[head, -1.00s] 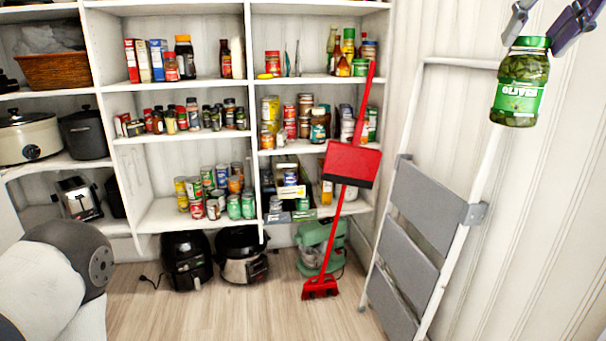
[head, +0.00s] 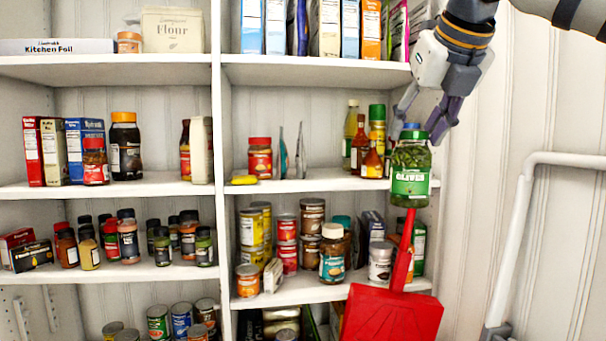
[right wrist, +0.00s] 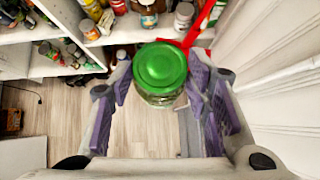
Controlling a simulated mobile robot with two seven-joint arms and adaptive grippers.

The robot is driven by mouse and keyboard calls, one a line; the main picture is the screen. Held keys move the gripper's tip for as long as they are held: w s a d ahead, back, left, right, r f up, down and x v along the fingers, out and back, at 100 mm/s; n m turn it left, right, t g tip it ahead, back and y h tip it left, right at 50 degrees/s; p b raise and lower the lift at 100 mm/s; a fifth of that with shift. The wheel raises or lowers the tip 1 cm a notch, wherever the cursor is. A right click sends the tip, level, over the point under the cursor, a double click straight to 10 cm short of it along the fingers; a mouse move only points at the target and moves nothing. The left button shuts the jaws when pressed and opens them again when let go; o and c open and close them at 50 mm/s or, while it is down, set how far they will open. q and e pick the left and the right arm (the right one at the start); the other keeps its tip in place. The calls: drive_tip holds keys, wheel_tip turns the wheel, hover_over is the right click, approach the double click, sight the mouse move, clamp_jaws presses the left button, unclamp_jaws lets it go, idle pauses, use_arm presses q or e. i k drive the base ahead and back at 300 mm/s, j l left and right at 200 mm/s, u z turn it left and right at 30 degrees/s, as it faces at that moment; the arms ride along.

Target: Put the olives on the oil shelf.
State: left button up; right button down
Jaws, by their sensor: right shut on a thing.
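The olives jar (head: 411,180) has a green label and green olives. Its green lid (right wrist: 160,66) fills the middle of the right wrist view. My right gripper (head: 420,125) is shut on the olives jar from above and holds it upright. The jar hangs in front of the right end of the shelf with oil and sauce bottles (head: 310,184); its base shows lower than the shelf's front edge. On that shelf stand a tall oil bottle (head: 350,132), a green-capped bottle (head: 377,122) and red sauce bottles (head: 372,162). My left gripper is not in view.
A white ladder rail (head: 520,220) stands right.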

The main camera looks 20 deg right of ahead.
sight(340, 179)
drive_tip(key=i+l+u, duration=0.15)
drive_tip(key=i+l, duration=0.2)
drive_tip(key=i, duration=0.25)
drive_tip(key=i+l+u, duration=0.15)
drive_tip(key=i+l, duration=0.3)
drive_tip(key=i, duration=0.1)
